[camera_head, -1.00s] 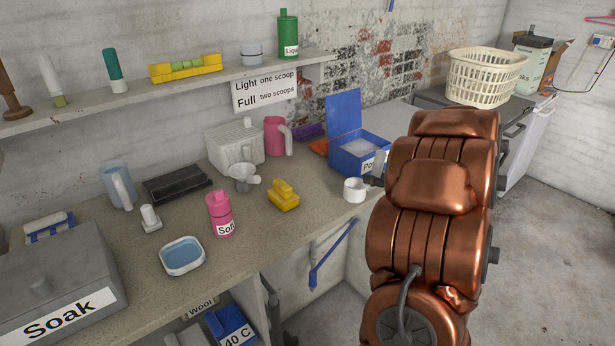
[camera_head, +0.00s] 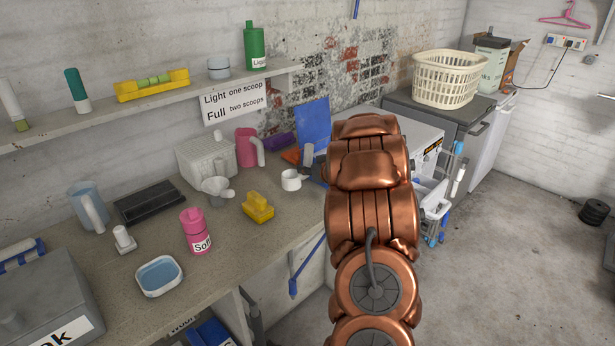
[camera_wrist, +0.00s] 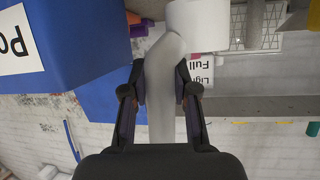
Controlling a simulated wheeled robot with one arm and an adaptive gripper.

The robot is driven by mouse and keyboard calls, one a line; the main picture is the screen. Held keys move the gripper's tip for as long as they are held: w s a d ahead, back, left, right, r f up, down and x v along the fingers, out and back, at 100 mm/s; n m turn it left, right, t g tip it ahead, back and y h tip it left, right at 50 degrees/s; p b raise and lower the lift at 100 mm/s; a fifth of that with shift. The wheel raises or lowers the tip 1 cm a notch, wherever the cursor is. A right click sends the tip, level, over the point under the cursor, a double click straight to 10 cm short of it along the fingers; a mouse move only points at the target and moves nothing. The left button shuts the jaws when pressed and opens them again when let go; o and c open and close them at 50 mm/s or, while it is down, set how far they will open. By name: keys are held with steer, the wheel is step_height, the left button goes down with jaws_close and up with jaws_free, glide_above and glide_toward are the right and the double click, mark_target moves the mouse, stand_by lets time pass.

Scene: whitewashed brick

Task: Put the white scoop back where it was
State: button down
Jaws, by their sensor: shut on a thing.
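The white scoop (camera_head: 291,180) is over the back part of the worktop, in front of the blue powder box (camera_head: 314,122). In the wrist view my gripper (camera_wrist: 164,80) is shut on the scoop's pale handle (camera_wrist: 161,112), and the scoop's cup (camera_wrist: 197,24) is at the top. The blue box (camera_wrist: 88,95) stands close on the left there, with part of its label showing. In the head view my copper arm hides most of the box and gripper. I cannot tell whether the scoop touches the worktop.
A yellow object (camera_head: 258,208), a grey-white funnel (camera_head: 217,188), a pink jug (camera_head: 247,148) and a pink bottle (camera_head: 195,232) stand left of the scoop. A white ribbed container (camera_head: 205,158) is behind. A shelf (camera_head: 150,113) runs above the worktop.

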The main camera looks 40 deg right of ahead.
steer(key=shift+f, duration=1.75)
steer(key=shift+f, duration=0.15)
steer(key=c, duration=0.9)
jaws_free()
steer(key=shift+r, duration=0.2)
steer(key=b+v, duration=0.1)
steer(key=v, duration=1.1)
